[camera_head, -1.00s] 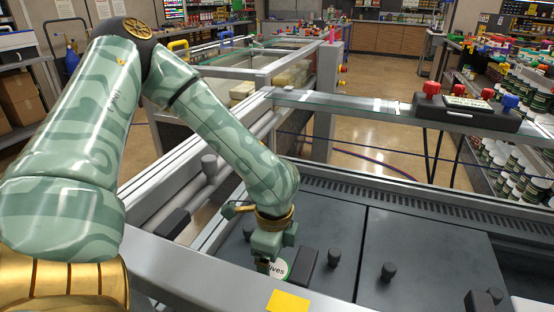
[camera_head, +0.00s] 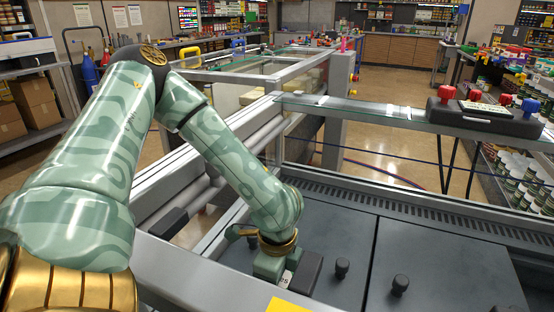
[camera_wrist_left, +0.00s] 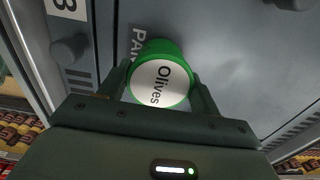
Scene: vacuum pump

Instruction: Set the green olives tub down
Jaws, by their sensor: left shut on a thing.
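The green olives tub (camera_wrist_left: 160,82) has a white lid face marked "Olives" and a green rim and body. In the left wrist view it sits between the two fingers of my left gripper (camera_wrist_left: 163,90), which is shut on it. Only a sliver of the tub's white label (camera_head: 286,279) shows there. I cannot tell whether the tub touches the surface. My right gripper is not in view.
Black knobs (camera_head: 342,267) (camera_head: 400,284) stand on the dark panels to the right. A yellow card (camera_head: 288,305) lies on the near metal frame. A metal rail with a black box and red and blue knobs (camera_head: 486,118) runs behind. The panel's right middle is clear.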

